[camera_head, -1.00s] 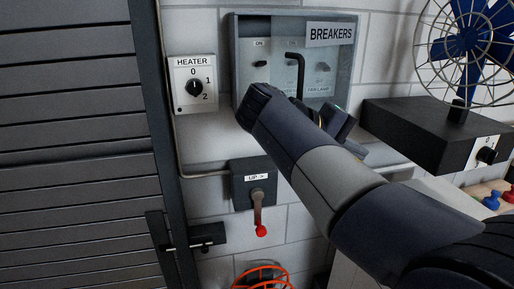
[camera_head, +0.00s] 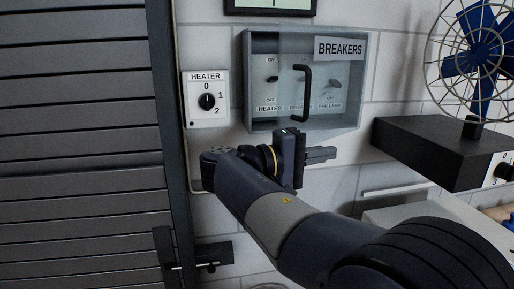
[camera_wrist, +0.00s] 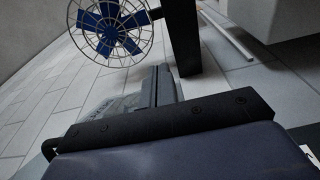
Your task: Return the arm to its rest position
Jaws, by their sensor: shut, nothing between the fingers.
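My gripper (camera_head: 325,154) is in front of the wall just below the breaker box, its shut fingers pointing right in the head view. Nothing is between the fingers. The wrist view shows the fingers (camera_wrist: 164,82) together, with a blue fan beyond them. My arm reaches in from the lower right and bends at the wrist. The gripper appears apart from the breaker box (camera_head: 244,95), though its depth from the wall is hard to judge.
The breaker box has a dark handle (camera_head: 306,92) on its clear cover. A heater knob (camera_head: 206,102) is on the wall to its left, beside a grey slatted shutter (camera_head: 80,150). A blue caged fan (camera_head: 472,55) stands on a black box (camera_head: 425,150) at right.

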